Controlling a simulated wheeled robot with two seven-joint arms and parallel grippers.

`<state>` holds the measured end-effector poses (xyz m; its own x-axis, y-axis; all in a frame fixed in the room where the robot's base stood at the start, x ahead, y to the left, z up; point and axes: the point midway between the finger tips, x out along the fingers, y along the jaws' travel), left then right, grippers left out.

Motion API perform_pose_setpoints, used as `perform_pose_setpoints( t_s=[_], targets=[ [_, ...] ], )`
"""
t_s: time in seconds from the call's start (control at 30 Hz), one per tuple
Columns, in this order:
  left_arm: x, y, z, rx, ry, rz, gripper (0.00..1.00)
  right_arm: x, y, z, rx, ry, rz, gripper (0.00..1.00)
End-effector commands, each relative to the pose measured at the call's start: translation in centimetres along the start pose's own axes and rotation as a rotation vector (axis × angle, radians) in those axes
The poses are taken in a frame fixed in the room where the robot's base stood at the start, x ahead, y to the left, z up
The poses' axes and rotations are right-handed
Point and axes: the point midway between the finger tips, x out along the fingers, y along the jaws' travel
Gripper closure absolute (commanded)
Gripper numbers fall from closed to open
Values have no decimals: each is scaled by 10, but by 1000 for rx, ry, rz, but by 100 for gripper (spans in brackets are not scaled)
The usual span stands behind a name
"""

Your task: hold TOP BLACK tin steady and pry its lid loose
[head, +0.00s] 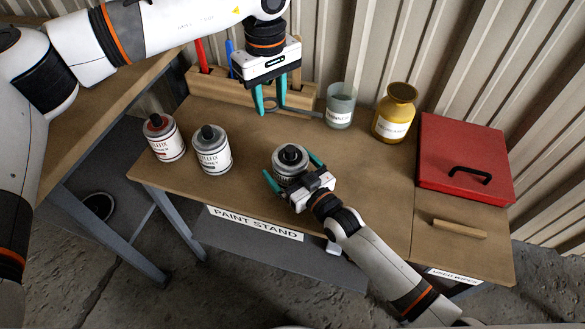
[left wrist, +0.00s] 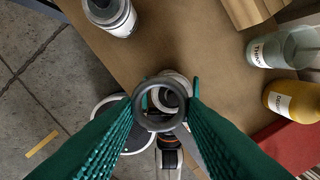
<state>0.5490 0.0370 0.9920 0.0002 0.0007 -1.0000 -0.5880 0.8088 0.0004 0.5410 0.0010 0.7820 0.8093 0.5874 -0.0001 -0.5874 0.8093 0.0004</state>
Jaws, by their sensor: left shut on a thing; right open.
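A grey tin with a black knob-like top (head: 290,160) stands near the front edge of the paint stand. My right gripper (head: 290,175) is open, with its teal fingers on either side of this tin. Its label is hidden. My left gripper (head: 271,100) is shut on a dark grey ring-shaped tool (left wrist: 160,105), held above the stand behind the tin. In the left wrist view the ring partly covers the tin. Two more tins stand to the left: one with a black top (head: 212,151) and one with a red and black top (head: 164,138). Their labels are too small to read surely.
A wooden rack (head: 213,88) with red and blue tools stands at the back. A glass jar (head: 340,106), an amber jar (head: 394,113) and a red case (head: 464,160) are on the right. The stand's middle is partly clear.

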Motion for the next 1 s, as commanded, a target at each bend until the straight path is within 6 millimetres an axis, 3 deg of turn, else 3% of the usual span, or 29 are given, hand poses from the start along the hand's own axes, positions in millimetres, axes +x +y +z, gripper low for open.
perform_pose_setpoints(
  t_s=[0.07,0.47,0.67,1.0],
  targets=[
    [0,0,0,0,0,0,85,0,0,0,0,0,0,5],
    [0,0,0,0,0,0,85,0,0,0,0,0,0,70],
    [13,14,11,-46,6,0,85,0,0,0,0,0,0,70],
    [82,99,53,-306,10,-1,85,0,0,0,0,0,0,70]
  ],
)
